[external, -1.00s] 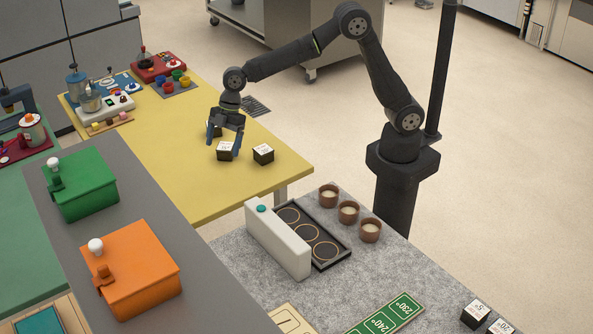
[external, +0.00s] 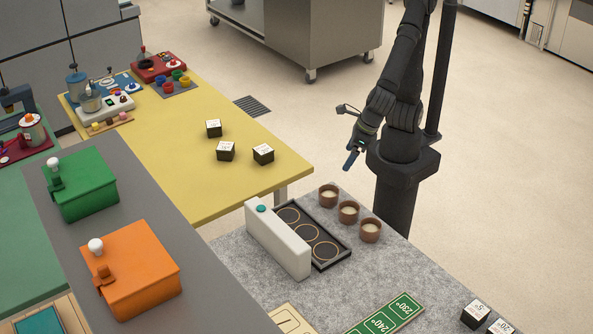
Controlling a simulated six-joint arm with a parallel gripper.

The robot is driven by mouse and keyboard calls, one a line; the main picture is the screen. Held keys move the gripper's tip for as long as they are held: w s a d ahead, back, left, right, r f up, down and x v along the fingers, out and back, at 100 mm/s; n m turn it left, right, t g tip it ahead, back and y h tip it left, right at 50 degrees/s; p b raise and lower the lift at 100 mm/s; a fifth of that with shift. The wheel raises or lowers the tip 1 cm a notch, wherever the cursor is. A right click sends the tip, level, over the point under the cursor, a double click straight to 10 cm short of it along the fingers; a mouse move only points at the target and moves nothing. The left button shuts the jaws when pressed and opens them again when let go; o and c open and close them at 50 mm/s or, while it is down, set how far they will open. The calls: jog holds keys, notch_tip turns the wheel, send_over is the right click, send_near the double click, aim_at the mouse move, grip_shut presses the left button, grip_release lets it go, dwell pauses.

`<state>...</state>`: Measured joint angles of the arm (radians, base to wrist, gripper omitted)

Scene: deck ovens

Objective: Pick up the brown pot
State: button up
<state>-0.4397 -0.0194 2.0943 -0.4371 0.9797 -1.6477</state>
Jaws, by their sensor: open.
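Three small brown pots with pale contents stand in a slanting row on the grey speckled counter: a far one (external: 328,196), a middle one (external: 349,212) and a near one (external: 371,231). They look alike, and nothing shows which one the task means. My gripper (external: 352,158) is open and empty, in the air above and beyond the pots in the picture, apart from them. It is seen side-on, and its far finger is hard to make out.
A black tray (external: 333,258) with three ringed places lies left of the pots, beside a white box (external: 278,240) with a teal button. Three dark cubes with white tops, one here (external: 226,151), sit on the yellow table (external: 190,195). A green temperature strip (external: 387,315) lies nearer.

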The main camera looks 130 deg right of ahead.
send_near(329, 191)
jog(key=x, duration=0.5)
jog(key=shift+s+d, duration=0.1)
jog(key=shift+d, duration=0.15)
jog(key=shift+a+x, duration=0.1)
jog(key=shift+x, duration=1.2)
jog(key=shift+a+x, duration=0.15)
jog(key=shift+x, duration=1.15)
jog(key=shift+c, duration=0.2)
jog(key=c, duration=1.1)
jog(key=shift+c, duration=0.2)
